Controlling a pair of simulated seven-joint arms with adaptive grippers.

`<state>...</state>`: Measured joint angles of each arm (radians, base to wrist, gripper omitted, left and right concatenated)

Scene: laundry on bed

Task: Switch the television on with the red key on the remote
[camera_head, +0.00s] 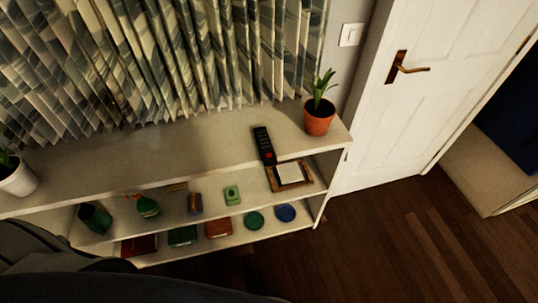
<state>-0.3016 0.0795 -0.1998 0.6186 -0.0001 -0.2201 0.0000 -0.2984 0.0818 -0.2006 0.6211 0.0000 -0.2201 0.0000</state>
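The remote (264,145) is a slim black bar lying on the top board of a white shelf, towards its right end. A small red key (268,155) shows near its front end. Its other keys are too small to make out. The television is not in this view. Neither of my grippers is in view.
On the shelf (150,168), a potted plant (319,118) stands right of the remote and a white pot (18,178) at far left. A framed item (289,174) and several small objects fill the lower boards. A white door (430,75) stands right; the wooden floor (400,230) is clear.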

